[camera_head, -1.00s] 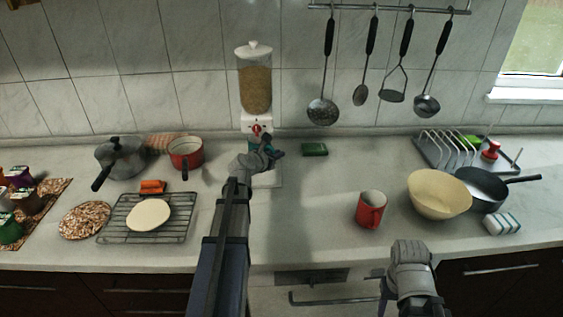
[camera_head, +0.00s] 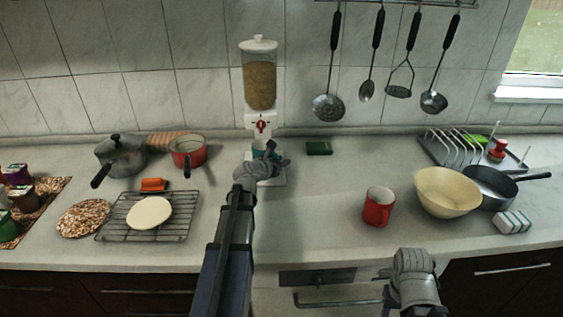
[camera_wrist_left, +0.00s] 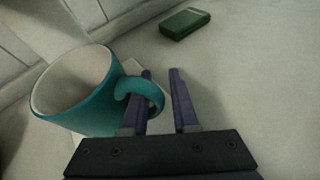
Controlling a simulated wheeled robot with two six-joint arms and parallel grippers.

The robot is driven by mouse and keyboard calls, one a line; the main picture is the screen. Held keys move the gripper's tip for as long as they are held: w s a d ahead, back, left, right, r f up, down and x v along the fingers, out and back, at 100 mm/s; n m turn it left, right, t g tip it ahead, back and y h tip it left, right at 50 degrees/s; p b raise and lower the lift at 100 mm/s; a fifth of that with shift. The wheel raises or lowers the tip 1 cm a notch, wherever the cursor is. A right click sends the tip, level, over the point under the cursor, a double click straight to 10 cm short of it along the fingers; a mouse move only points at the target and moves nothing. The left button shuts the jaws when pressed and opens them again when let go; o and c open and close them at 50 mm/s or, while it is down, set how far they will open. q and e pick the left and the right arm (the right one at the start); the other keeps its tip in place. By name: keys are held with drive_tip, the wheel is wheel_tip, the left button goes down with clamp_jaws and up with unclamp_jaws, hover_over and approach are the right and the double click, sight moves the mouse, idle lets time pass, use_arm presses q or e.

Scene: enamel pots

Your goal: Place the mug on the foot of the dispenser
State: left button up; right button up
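The teal mug (camera_head: 258,146) stands upright under the spout of the dispenser (camera_head: 258,80), partly hidden by my left gripper (camera_head: 274,155). The dispenser's pale foot (camera_head: 278,181) shows below and beside it. In the left wrist view the teal mug (camera_wrist_left: 85,100) is at the left, its handle turned toward my left gripper (camera_wrist_left: 161,75). The fingers are apart; the left one overlaps the handle loop, and the handle's outer edge shows between them. No firm grip shows. My right gripper (camera_head: 385,285) is low at the front; its fingers are barely visible.
A red mug (camera_head: 378,207) stands right of centre, beside a cream bowl (camera_head: 447,193) and a dark pan (camera_head: 490,188). A green box (camera_head: 319,148) lies right of the dispenser. A red pot (camera_head: 187,153) and wire rack (camera_head: 180,226) are left. The counter between dispenser and red mug is clear.

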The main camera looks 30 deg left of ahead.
use_arm(q)
drive_tip(key=shift+o, duration=0.8)
drive_tip(key=shift+r, duration=0.25)
drive_tip(key=p+v, duration=0.4)
drive_tip(key=v, duration=0.8)
drive_tip(key=shift+p, duration=0.4)
